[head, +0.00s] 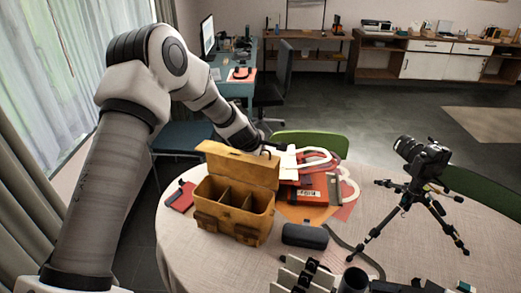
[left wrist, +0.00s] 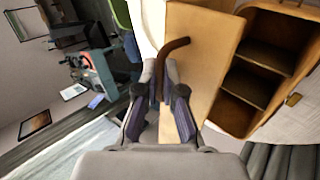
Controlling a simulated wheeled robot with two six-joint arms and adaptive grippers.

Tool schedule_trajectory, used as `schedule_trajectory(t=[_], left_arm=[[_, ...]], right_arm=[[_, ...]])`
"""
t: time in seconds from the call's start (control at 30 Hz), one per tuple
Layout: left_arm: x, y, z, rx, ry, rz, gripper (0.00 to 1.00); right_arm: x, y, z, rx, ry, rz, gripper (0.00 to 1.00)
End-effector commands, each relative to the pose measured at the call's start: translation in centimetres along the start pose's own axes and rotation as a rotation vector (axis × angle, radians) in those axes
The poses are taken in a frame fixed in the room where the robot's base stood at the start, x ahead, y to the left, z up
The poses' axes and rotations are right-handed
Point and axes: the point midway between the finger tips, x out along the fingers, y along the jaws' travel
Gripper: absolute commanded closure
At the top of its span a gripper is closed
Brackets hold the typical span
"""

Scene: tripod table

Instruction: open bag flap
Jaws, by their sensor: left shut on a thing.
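The mustard-tan bag (head: 232,222) stands on the round table with its open top showing several divided compartments. Its flap (head: 236,162) stands raised at the back of the opening, tilted away from the compartments. My left gripper (head: 264,148) is at the flap's right upper edge. The bag's compartments (left wrist: 250,80) show to the right there. My right gripper cannot be made out surely among the parts at the bottom edge.
A camera on a small tripod (head: 416,187) stands at the right. The table's front left is clear.

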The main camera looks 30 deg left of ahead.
Motion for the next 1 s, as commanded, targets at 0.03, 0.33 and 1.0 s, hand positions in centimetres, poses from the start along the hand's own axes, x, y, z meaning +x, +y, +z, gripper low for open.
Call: schedule_trajectory(t=[0.03, 0.33, 1.0], left_arm=[[0.0, -0.1, 0.0, -0.002, 0.0, -0.001, 1.0], [0.0, -0.1, 0.0, -0.002, 0.0, -0.001, 1.0], [-4.0, 0.1, 0.0, -0.004, -0.002, 0.002, 0.82]], right_arm=[[0.0, 0.0, 0.0, 0.0, 0.0, 0.0, 0.6], [0.0, 0.0, 0.0, 0.0, 0.0, 0.0, 0.6], [0.0, 0.0, 0.0, 0.0, 0.0, 0.0, 0.6]])
